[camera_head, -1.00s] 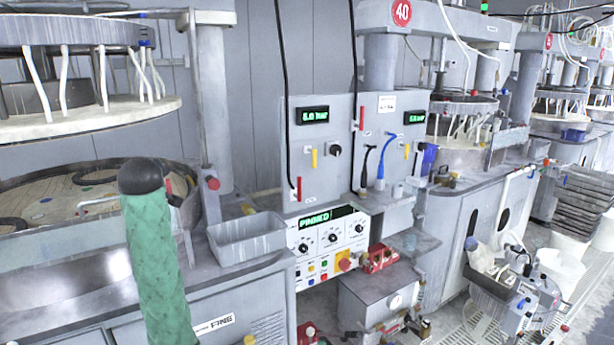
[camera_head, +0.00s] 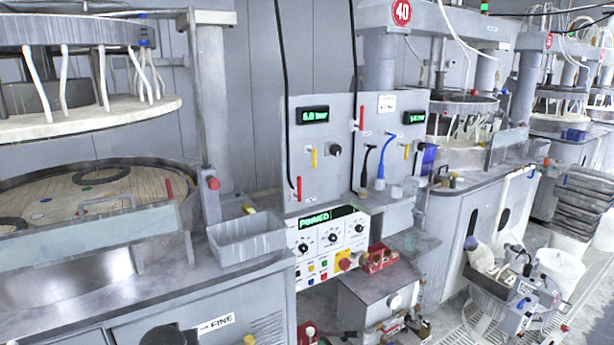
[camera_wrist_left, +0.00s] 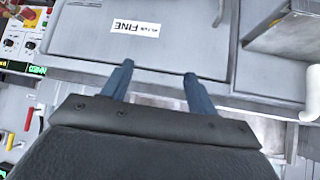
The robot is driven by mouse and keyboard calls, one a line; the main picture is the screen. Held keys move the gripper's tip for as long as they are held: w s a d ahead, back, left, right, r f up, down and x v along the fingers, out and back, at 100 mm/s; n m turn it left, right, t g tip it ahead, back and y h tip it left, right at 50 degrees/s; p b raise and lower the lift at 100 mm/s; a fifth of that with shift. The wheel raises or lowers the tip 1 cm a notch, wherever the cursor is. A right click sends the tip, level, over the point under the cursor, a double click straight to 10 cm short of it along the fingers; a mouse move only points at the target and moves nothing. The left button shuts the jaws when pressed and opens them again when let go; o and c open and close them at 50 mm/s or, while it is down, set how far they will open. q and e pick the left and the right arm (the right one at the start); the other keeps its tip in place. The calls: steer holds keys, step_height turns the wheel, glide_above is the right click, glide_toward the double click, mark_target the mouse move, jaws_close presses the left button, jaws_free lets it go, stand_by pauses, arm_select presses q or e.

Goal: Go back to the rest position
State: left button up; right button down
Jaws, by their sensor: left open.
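My left gripper (camera_wrist_left: 155,85) shows in the left wrist view, with its two blue fingers apart and nothing between them. It is in front of a grey cabinet face with a white FINE label (camera_wrist_left: 136,29). In the head view the same FINE label (camera_head: 216,324) is on the cabinet below the left polishing platen (camera_head: 95,190). A dark rounded part of my arm shows at the bottom edge of the head view, just left of the label. My left fingers are not visible in the head view. My right gripper is in neither view.
A grey open bin (camera_head: 245,238) sits on the bench edge beside the platen. A control panel (camera_head: 328,243) with knobs and buttons stands in the middle. Jugs and bottles (camera_head: 515,275) stand at the right.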

arm_select(q)
steer(key=s+d+f+m+g+h, duration=0.1)
steer(key=s+d+f+m+g, duration=0.3)
steer(key=s, duration=0.6)
steer(key=s+d+f+t+h, duration=0.1)
steer(key=s+d+f, duration=0.2)
steer(key=s+f, duration=0.6)
steer(key=s+d+f+m+g+h, duration=0.1)
steer(key=s+d+f+m+g, duration=0.15)
steer(key=s, duration=0.95)
steer(key=s+d+f+g, duration=0.1)
steer(key=s+d+f, duration=0.1)
steer(key=f, duration=1.8)
steer(key=s+d+f, duration=0.1)
steer(key=s+f, duration=0.2)
steer(key=f, duration=1.8)
steer(key=shift+d+g+h, duration=0.3)
steer(key=shift+d+g, duration=0.05)
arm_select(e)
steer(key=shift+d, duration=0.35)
arm_select(q)
steer(key=shift+n, duration=0.25)
